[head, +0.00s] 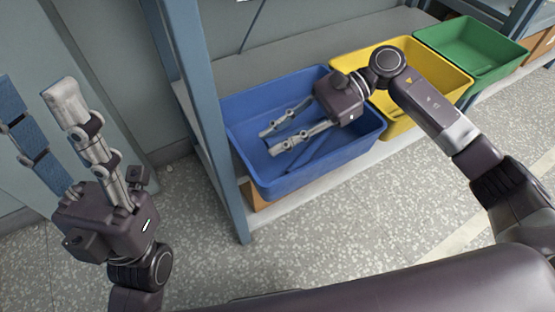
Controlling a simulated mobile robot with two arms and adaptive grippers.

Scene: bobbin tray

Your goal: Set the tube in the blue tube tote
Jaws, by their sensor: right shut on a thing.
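The blue tube tote (350,148) sits on the low shelf at the left end of a row of totes. My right gripper (266,143) reaches in over it from the right, its fingers pointing left and low over the tote's inside. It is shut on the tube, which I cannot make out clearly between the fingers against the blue. A darker blue strip shows on the tote floor below the gripper; I cannot tell if it is a shadow. My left gripper (32,92) is raised at the far left, fingers up, spread and empty, away from the tote.
A yellow tote (455,88) and a green tote (485,42) stand to the right on the same shelf (325,178). A blue-grey shelf post (215,130) rises just left of the blue tote. The speckled floor in front is clear.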

